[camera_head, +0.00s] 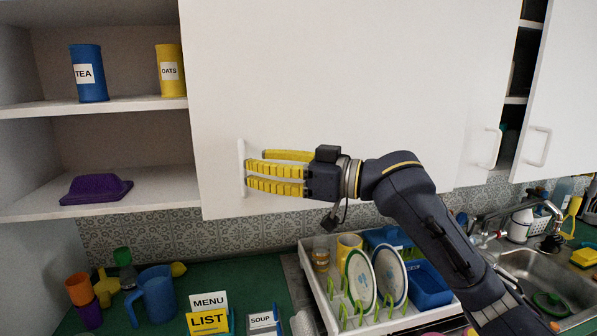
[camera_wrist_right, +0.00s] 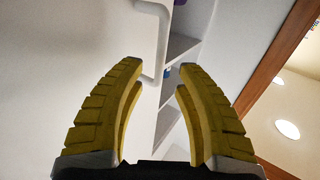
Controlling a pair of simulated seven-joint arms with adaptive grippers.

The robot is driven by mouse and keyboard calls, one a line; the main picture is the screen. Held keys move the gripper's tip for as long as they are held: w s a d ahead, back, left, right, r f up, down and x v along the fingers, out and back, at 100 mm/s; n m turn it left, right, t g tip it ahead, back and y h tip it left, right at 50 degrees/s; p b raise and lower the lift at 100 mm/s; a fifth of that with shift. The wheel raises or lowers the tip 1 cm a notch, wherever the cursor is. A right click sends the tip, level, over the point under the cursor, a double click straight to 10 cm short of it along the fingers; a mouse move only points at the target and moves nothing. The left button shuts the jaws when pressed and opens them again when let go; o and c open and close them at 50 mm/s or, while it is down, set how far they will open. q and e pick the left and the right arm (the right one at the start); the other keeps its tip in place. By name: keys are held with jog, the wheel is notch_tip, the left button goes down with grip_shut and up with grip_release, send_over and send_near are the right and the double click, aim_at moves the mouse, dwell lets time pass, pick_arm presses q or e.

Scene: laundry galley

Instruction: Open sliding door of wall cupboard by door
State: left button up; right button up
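The white sliding door (camera_head: 330,80) of the wall cupboard fills the upper middle of the head view. It has a pale vertical bar handle (camera_head: 241,165) near its left edge. My right gripper (camera_head: 253,168) is in front of the door, its yellow fingertips pointing left, just right of the handle. The right wrist view shows its fingers (camera_wrist_right: 162,70) apart with nothing held. In that view the handle (camera_wrist_right: 160,35) is at and beyond the fingertips, nearer the left finger; I cannot tell whether they touch. My left gripper is not in view.
Left of the door the cupboard is open, with a blue tea tin (camera_head: 88,74), a yellow oats tin (camera_head: 170,70) and a purple dish (camera_head: 96,188) on shelves. Below stands a white dish rack (camera_head: 318,285) with plates. Another door (camera_head: 562,90) hangs at right, above the sink (camera_head: 545,280).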

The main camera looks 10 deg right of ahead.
jog(key=v, duration=0.7)
jog(key=shift+d, duration=0.25)
jog(key=shift+s, duration=0.15)
